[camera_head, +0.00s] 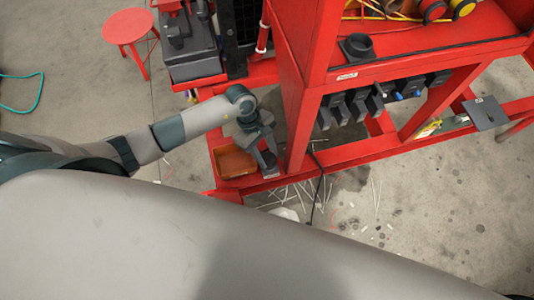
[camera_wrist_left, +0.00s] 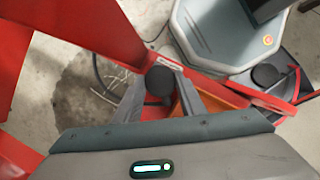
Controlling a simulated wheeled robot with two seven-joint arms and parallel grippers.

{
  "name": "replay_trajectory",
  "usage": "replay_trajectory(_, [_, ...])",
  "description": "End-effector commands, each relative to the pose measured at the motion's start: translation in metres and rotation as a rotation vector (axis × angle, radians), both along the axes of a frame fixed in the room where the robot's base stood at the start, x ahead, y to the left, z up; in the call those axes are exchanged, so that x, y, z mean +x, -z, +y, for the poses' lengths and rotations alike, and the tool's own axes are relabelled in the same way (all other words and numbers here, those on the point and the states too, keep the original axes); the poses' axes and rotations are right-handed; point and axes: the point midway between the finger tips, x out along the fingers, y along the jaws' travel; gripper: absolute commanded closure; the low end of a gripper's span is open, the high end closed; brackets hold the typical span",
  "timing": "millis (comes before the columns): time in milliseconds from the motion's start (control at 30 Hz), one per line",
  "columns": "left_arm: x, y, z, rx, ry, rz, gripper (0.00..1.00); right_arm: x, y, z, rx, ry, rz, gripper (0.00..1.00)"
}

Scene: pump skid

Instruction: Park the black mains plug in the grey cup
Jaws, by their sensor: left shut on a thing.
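My left gripper (camera_head: 267,160) is low at the front red rail, beside the orange tray. In the left wrist view a black round body, which I take to be the black mains plug (camera_wrist_left: 159,82), sits between its two fingers, and they are shut on it. In the head view the plug is not clear behind the gripper. My right gripper is not in view.
An orange tray (camera_head: 234,162) stands on the rail left of the gripper. A red post (camera_head: 300,120) rises just right of it. Several dark blocks (camera_head: 358,104) hang under the shelf. A black cable (camera_head: 318,185) runs to the floor. A red stool (camera_head: 128,26) stands back left.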

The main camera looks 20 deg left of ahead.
Motion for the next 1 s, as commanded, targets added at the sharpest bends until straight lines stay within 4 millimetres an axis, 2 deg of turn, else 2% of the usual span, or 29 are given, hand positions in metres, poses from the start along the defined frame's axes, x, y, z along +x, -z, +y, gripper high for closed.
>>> replay_trajectory(333, [0.000,0.002,0.000,0.000,0.000,0.000,0.91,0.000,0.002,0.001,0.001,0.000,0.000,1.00])
replay_trajectory(367, [0.000,0.002,0.000,0.000,0.000,0.000,0.57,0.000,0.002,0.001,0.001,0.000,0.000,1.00])
replay_trajectory(400, [0.000,0.002,0.000,0.000,0.000,0.000,0.47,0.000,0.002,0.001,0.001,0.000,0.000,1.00])
replay_trajectory(433, [0.000,0.002,0.000,0.000,0.000,0.000,0.42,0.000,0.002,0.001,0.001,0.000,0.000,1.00])
replay_trajectory(800, [0.000,0.001,0.001,0.001,0.000,0.000,0.42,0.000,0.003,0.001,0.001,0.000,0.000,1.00])
replay_trajectory(1000, [0.003,-0.010,0.006,0.000,0.001,-0.002,0.42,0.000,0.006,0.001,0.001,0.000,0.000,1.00])
